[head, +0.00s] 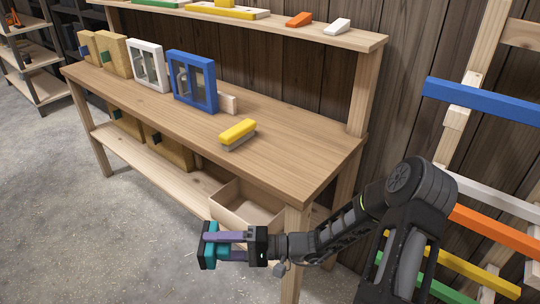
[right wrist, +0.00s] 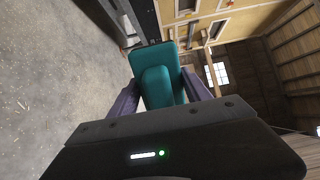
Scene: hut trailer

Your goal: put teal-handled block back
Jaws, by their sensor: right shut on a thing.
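The teal-handled block (head: 209,246) is held in the air in front of the workbench, near its right front leg. My right gripper (head: 228,245) is shut on it, with a purple finger on each side. In the right wrist view the teal block (right wrist: 153,62) shows as a flat slab with a rounded handle between the fingers (right wrist: 158,90). The handle points toward the camera. The far side of the block is hidden. My left gripper is in neither view.
The wooden workbench (head: 290,160) holds a yellow-topped brush-like block (head: 238,132), a blue-framed box (head: 193,82), a white-framed box (head: 148,65) and wooden boxes. An open drawer-like wooden box (head: 232,210) sits below. Coloured bars (head: 480,100) hang at the right. The floor at left is clear.

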